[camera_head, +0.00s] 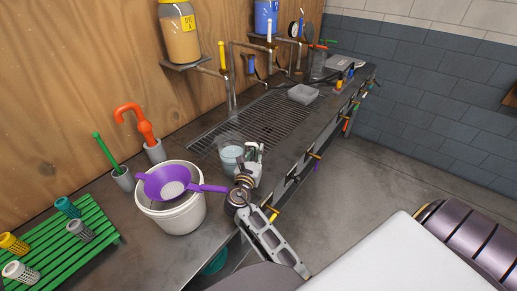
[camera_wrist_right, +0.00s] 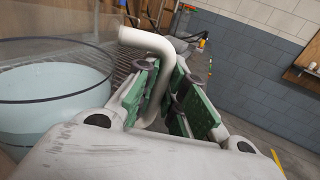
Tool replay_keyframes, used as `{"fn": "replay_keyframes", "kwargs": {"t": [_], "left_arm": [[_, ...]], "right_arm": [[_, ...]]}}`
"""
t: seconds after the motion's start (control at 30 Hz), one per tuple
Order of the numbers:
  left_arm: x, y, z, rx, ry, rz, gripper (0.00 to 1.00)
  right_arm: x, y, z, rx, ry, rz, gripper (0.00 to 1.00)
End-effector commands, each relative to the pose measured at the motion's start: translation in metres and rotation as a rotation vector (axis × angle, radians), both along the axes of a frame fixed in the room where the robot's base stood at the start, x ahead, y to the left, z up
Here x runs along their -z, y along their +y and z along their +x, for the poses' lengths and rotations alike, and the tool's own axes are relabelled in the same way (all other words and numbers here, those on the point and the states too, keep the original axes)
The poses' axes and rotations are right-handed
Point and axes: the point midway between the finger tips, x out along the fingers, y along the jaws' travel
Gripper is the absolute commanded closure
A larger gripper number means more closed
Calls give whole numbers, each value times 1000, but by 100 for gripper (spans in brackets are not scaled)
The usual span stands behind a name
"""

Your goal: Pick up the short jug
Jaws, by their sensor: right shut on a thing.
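The short jug (camera_head: 231,158) is a clear vessel with pale blue liquid inside, near the front edge of the metal counter by the drain grate. It also fills the left of the right wrist view (camera_wrist_right: 50,105), with its off-white bent handle (camera_wrist_right: 150,42) in the middle. My right gripper (camera_head: 254,152) is at the jug's right side, its green pads (camera_wrist_right: 170,95) on either side of the handle and shut on it. The jug looks about upright; I cannot tell whether its base touches the counter. My left gripper is not in view.
A white bucket (camera_head: 172,220) with a purple strainer (camera_head: 160,184) across its top stands left of my right arm. A green slatted rack (camera_head: 90,235) holds several cups. A drain grate (camera_head: 262,122) and grey box (camera_head: 302,93) lie behind. Tools hang along the counter's front edge.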

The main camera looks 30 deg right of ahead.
Motion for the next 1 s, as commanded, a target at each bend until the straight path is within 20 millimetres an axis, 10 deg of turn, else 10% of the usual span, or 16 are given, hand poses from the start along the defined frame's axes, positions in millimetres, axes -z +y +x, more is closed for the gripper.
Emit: {"fn": "replay_keyframes", "kwargs": {"t": [1.0], "left_arm": [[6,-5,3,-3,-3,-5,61]], "right_arm": [[-2,37,-37,1,-4,0,100]]}}
